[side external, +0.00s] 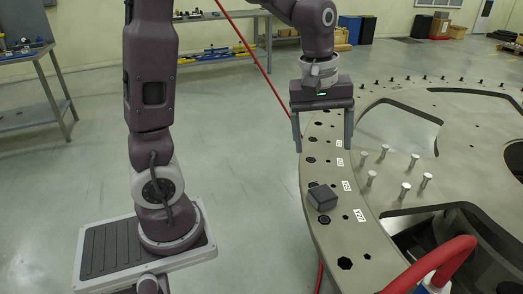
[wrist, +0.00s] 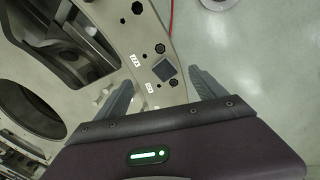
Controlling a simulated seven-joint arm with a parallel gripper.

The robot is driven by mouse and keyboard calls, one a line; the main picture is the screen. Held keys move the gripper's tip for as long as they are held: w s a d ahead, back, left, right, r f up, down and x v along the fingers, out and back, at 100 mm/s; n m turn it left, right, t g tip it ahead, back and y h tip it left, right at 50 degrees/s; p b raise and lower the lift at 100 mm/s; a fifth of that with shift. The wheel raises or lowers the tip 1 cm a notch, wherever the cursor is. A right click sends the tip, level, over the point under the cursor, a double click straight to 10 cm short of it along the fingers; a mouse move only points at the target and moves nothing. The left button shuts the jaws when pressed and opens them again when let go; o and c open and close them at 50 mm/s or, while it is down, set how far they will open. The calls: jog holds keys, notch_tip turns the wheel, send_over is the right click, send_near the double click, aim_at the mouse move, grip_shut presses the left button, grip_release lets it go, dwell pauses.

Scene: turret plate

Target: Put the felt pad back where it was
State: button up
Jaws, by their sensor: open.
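The felt pad (side external: 322,196) is a small dark grey square block. It lies on the curved rim of the grey turret plate (side external: 331,236), beside the white labels and among the dark holes. The pad also shows in the wrist view (wrist: 165,71), lying between the two fingers as seen from there. My gripper (side external: 324,147) is open and empty, with its fingers pointing down over the rim. In the side view it is beyond the pad and apart from it. In the wrist view its fingers (wrist: 162,80) are spread on both sides of the picture's middle.
Several silver pegs (side external: 405,188) stand on the plate right of the pad. A thick red hose (side external: 440,262) is at the lower right. The plate has large cut-outs (side external: 402,130). A workbench (side external: 40,90) stands at the far left. Open floor (side external: 240,200) lies left of the rim.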

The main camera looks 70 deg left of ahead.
jog(key=s+d+r+m+t, duration=0.2)
jog(key=s+m, duration=0.4)
jog(key=s, duration=0.3)
jog(key=s+d+r+m+t, duration=0.1)
jog(key=s+d+r+m, duration=0.1)
jog(key=s+m, duration=0.4)
jog(key=s, duration=0.3)
jog(key=shift+d+r+t, duration=0.25)
jog(key=shift+d+t, duration=0.1)
jog(key=shift+t, duration=0.05)
